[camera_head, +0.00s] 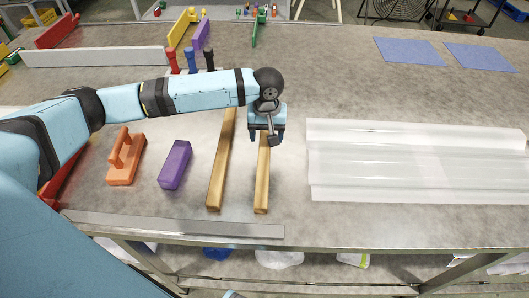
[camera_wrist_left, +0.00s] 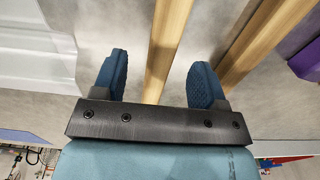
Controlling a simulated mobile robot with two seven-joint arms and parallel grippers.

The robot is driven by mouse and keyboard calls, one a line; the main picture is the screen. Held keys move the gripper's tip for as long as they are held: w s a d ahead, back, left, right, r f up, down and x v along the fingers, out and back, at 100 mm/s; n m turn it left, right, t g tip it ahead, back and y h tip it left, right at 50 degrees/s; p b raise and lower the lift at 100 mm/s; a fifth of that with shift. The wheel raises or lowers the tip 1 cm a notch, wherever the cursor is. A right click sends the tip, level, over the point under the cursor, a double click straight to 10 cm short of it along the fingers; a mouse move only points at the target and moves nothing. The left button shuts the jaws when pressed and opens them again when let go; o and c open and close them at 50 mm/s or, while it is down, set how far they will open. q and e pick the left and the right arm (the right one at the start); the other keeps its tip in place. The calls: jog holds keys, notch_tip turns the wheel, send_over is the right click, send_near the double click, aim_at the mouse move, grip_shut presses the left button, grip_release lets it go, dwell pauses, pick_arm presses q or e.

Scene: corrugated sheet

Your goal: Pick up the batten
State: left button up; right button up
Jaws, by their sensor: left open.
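Two wooden battens lie side by side on the grey table, running away from me. My left gripper (camera_head: 266,135) is above the far part of the right batten (camera_head: 262,185). In the left wrist view my left gripper (camera_wrist_left: 158,80) is open, with this batten (camera_wrist_left: 167,45) running between its two blue fingers, apart from both. The other batten (camera_head: 221,165) lies to the left in the head view; it shows on the right of the wrist view (camera_wrist_left: 262,40). The gripper hides the far end of the right batten in the head view.
Clear corrugated sheets (camera_head: 410,160) lie at right. A purple block (camera_head: 175,165) and an orange float (camera_head: 125,158) lie at left. Red, blue and black upright tools (camera_head: 190,60) stand behind my left arm. A metal strip (camera_head: 170,225) lies along the front edge.

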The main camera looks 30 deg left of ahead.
aim_at(265, 147)
pick_arm(q)
jog(key=f, duration=0.4)
jog(key=f+b, duration=0.1)
jog(key=shift+s+a+f, duration=0.25)
jog(key=shift+f, duration=0.15)
jog(key=c, duration=1)
jog(key=shift+c, duration=0.5)
jog(key=shift+r, duration=0.15)
